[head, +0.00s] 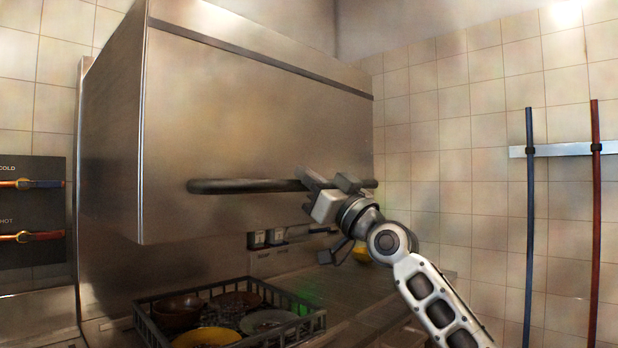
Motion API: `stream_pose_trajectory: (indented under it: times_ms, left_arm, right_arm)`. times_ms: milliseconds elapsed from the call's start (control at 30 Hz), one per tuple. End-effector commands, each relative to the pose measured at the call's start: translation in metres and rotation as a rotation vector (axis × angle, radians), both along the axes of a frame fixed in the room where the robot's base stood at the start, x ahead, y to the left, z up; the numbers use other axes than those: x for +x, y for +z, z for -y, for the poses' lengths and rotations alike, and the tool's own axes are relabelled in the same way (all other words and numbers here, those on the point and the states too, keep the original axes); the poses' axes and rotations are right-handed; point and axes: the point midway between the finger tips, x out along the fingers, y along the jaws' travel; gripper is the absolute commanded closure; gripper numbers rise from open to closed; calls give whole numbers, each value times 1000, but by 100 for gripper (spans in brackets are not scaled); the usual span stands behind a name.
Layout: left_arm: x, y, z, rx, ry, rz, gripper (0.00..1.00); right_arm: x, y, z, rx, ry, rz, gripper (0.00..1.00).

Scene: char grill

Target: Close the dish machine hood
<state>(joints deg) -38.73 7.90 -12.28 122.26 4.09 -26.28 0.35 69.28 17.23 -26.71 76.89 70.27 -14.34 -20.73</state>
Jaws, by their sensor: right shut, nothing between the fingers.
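The dish machine hood (255,110) is a large brushed-steel box, raised, with a gap between its lower edge and the counter. A dark horizontal handle bar (245,186) runs across the lower part of its front. My right gripper (322,190) is at the right part of this bar, its fingers overlapping it in the picture. It is shut with nothing between the fingers; whether it touches the bar I cannot tell. My left gripper is not in view.
Below the hood, a dark dish rack (318,322) holds brown bowls (178,310) and a yellow dish (206,337). A yellow bowl (362,254) sits behind my right arm.

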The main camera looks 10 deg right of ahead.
Motion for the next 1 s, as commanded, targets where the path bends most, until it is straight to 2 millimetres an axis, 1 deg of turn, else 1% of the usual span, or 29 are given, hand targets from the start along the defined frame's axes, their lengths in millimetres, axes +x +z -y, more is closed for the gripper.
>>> stream_pose_trajectory:
  times_ms: [333, 467, 567, 667, 767, 967, 1000]
  left_arm:
    - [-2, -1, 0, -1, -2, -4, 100]
    - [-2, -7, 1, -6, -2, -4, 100]
    - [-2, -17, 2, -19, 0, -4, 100]
    - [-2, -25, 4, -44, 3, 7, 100]
    - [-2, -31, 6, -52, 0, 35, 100]
    - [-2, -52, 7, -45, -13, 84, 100]
    - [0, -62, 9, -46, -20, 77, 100]
  right_arm:
    - [0, -1, 0, 1, 0, 1, 100]
    - [0, -9, 0, 0, -1, 0, 100]
    - [0, -23, 0, 0, -1, -1, 100]
    - [1, -45, 0, -1, -1, -3, 100]
    - [1, -71, 0, -3, 0, -4, 100]
    - [1, -124, 0, -2, 0, -6, 100]
    - [1, -134, 0, -3, 0, -6, 100]
